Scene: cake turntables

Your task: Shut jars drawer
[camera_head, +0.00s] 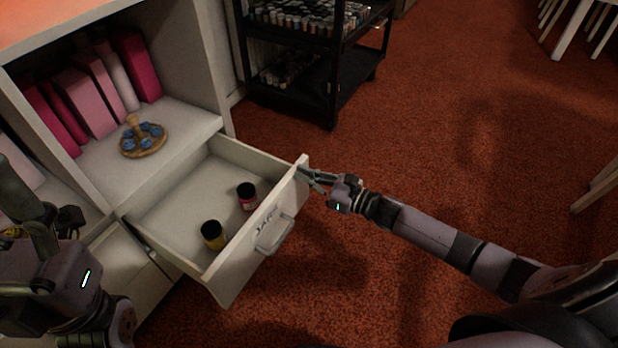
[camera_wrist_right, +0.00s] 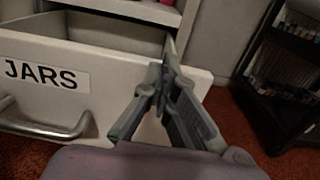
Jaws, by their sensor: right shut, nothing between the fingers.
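The jars drawer (camera_head: 255,247) is pulled out of the white cabinet, with a "JARS" label and a metal handle (camera_head: 274,234) on its front. Inside it stand a yellow jar (camera_head: 213,234) and a red-pink jar (camera_head: 247,196), both with dark lids. My right gripper (camera_head: 306,176) is shut and empty at the right end of the drawer front. In the right wrist view its fingers (camera_wrist_right: 160,85) overlap the top right of the drawer front (camera_wrist_right: 100,100); I cannot tell whether they touch. My left gripper (camera_head: 30,215) is at the left edge, its fingertips unclear.
A shelf above the drawer holds pink books (camera_head: 85,100) and a round wooden tray (camera_head: 140,149) with blue pieces. A black cart (camera_head: 335,75) with small bottles stands behind. Red carpet (camera_head: 400,140) is clear to the right of the drawer.

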